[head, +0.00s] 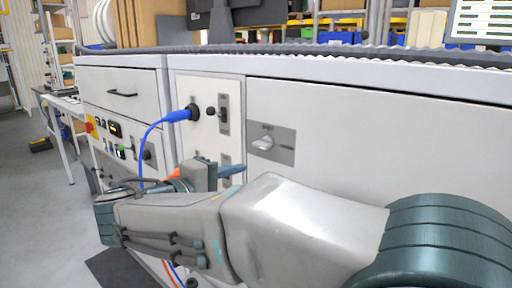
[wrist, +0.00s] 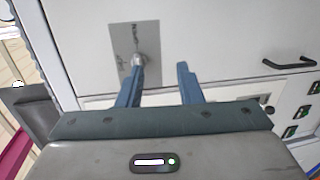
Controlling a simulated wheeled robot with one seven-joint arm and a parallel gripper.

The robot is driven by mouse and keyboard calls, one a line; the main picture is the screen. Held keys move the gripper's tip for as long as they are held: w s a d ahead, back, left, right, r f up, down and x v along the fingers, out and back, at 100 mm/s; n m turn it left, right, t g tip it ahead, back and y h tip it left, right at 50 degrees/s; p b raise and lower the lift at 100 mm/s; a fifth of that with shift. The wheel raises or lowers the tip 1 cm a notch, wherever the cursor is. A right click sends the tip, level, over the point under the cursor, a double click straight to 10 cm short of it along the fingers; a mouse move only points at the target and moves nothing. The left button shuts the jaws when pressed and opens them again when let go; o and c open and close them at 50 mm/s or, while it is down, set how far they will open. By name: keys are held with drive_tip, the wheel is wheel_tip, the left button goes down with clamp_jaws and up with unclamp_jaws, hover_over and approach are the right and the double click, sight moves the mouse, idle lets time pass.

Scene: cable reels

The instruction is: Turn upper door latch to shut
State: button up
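The door latch is a pale, rounded handle (head: 263,143) on a grey plate (head: 285,150), mounted on the wide white door (head: 370,140). In the head view the handle lies roughly level, its end toward the left. In the wrist view a similar latch handle (wrist: 138,60) sits on a grey plate (wrist: 124,42) with small lettering, too small to read surely. My gripper (wrist: 161,66) is open, its two blue fingers apart. The left finger's tip overlaps the handle's lower end in that view; I cannot tell whether they touch. In the head view my gripper (head: 238,170) is below and left of the latch.
A blue plug (head: 181,116) with a blue cable is in the panel left of the door. A drawer with a black handle (head: 122,93) is farther left; a dark handle (wrist: 290,63) shows in the wrist view. A ribbed dark edge (head: 330,54) runs along the top.

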sight(258, 147)
drive_tip(key=a+r+t, duration=0.2)
drive_tip(key=a, duration=0.2)
drive_tip(key=p+x, duration=0.1)
drive_tip(key=x, duration=1.2)
drive_tip(key=shift+w+r+p, duration=0.2)
drive_tip(key=shift+w+p, duration=0.15)
drive_tip(key=shift+w, duration=0.1)
drive_tip(key=shift+c, duration=0.3)
clamp_jaws()
